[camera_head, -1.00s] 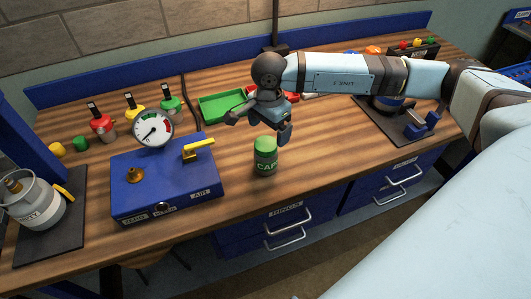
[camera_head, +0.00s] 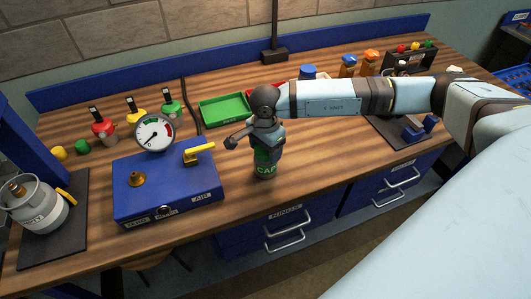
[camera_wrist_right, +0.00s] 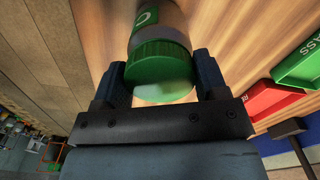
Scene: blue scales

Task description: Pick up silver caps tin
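The silver caps tin (camera_head: 265,171) stands upright on the wooden bench, with a green lettered label facing me. My right gripper (camera_head: 266,148) has come down over its top and hides the green lid in the head view. In the right wrist view the green lid (camera_wrist_right: 161,72) lies between the two dark fingers of the gripper (camera_wrist_right: 160,75), one finger on each side. The fingers look spread around the lid, very close to its edges; I cannot see firm contact. My left gripper is not in view.
A blue gauge box (camera_head: 165,185) with a yellow lever (camera_head: 199,152) stands just left of the tin. A green tray (camera_head: 224,110) and a red tray (camera_wrist_right: 268,98) lie behind. The bench front edge is near, with blue drawers below.

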